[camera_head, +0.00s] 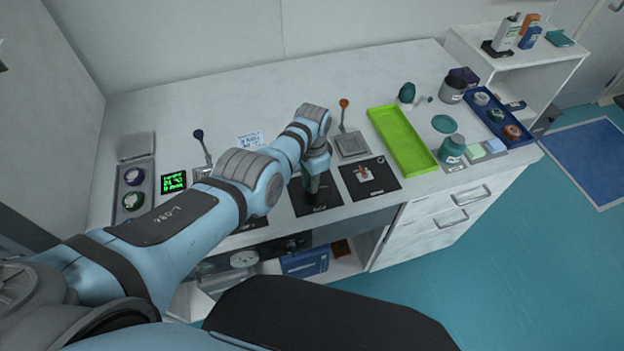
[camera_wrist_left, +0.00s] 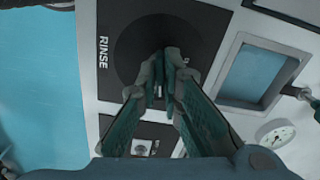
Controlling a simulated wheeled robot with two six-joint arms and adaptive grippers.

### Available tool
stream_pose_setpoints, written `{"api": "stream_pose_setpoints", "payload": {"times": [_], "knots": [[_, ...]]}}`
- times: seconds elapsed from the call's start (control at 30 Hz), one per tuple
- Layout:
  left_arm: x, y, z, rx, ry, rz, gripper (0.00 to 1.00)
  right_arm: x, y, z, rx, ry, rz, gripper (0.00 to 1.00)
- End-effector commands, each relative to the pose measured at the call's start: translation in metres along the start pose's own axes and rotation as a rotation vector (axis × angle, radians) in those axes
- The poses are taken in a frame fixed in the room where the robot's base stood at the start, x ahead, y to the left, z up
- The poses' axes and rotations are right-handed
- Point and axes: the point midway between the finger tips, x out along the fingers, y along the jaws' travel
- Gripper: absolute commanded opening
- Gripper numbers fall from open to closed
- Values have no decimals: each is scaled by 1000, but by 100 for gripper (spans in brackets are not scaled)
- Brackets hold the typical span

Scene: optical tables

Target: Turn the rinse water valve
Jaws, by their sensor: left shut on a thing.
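The black rinse plate (camera_head: 318,205) lies near the front edge of the white counter. In the left wrist view the plate (camera_wrist_left: 195,22) bears the word RINSE and a dark round disc (camera_wrist_left: 140,42). My left gripper (camera_head: 314,184) points down onto this plate. In the left wrist view its two green-padded fingers (camera_wrist_left: 164,82) are closed together over the disc, shut on the rinse valve handle. The handle itself is almost wholly hidden between the fingers, so its angle cannot be told. My right gripper is not in view.
Right of the rinse plate lies another black plate (camera_head: 384,178) with a small red-and-white fitting. A lime green tray (camera_head: 404,139), a teal jar (camera_head: 451,150) and a blue tray (camera_head: 480,112) stand further right. A round gauge (camera_wrist_left: 275,134) shows in the wrist view.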

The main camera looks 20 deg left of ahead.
Motion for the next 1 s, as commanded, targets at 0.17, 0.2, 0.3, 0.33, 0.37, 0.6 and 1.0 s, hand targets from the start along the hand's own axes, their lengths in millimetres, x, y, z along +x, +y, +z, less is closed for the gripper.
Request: {"api": "stream_pose_setpoints", "payload": {"times": [0.17, 0.2, 0.3, 0.33, 0.37, 0.6, 1.0], "knots": [[0, 0, -2, 112, 5, 0, 0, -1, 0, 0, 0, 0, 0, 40], [0, 0, -2, 132, 5, 0, 0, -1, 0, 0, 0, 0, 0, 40], [0, 1, -1, 174, 4, 1, 0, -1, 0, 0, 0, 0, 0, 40], [0, 1, -1, 184, 4, 1, 0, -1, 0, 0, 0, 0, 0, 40], [0, 1, -1, 192, 4, 1, 0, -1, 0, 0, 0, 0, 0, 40], [0, 2, -2, 228, 4, 2, 0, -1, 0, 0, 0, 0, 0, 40], [1, 2, -2, 231, 4, 3, 15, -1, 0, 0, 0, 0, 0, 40]]}}
